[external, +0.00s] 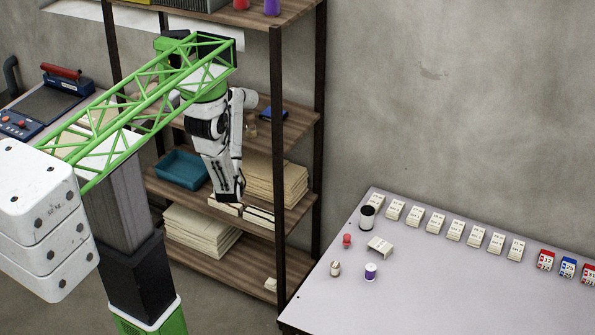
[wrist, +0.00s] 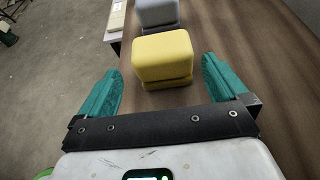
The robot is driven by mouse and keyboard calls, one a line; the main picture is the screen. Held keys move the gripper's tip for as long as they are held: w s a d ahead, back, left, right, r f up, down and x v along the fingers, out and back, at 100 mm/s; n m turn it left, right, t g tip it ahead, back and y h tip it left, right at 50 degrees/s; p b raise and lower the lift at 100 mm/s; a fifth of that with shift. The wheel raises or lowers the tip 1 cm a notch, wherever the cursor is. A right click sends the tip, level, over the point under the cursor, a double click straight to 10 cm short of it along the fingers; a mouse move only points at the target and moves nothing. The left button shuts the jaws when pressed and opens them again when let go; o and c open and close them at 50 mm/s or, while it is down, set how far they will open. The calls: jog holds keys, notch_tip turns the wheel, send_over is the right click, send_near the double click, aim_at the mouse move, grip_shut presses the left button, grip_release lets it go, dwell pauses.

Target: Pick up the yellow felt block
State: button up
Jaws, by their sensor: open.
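The yellow felt block (wrist: 162,58) shows in the wrist view, on a brown wooden surface near the middle. Something yellow lies directly under it, perhaps a second block or its lower part. My gripper (wrist: 170,85) is open, with one teal finger to the left of the yellow block and one to the right. The fingers do not appear to touch it. In the external view my gripper (external: 228,200) hangs low by the wooden shelf rack, and I cannot make out the yellow block there.
A grey block (wrist: 156,14) sits just beyond the yellow one. In the external view, folded cream cloth stacks (external: 275,184) and a teal tray (external: 181,168) lie on the shelves near my arm. A dark rack post (external: 277,150) stands to the right. A table (external: 430,285) holds small items.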

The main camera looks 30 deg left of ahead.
jog(key=shift+p+x, duration=0.4)
jog(key=shift+x, duration=3.45)
jog(key=shift+w+f, duration=0.15)
jog(key=shift+w, duration=0.05)
jog(key=shift+c, duration=0.5)
jog(key=shift+d, duration=0.1)
jog(key=c, duration=0.8)
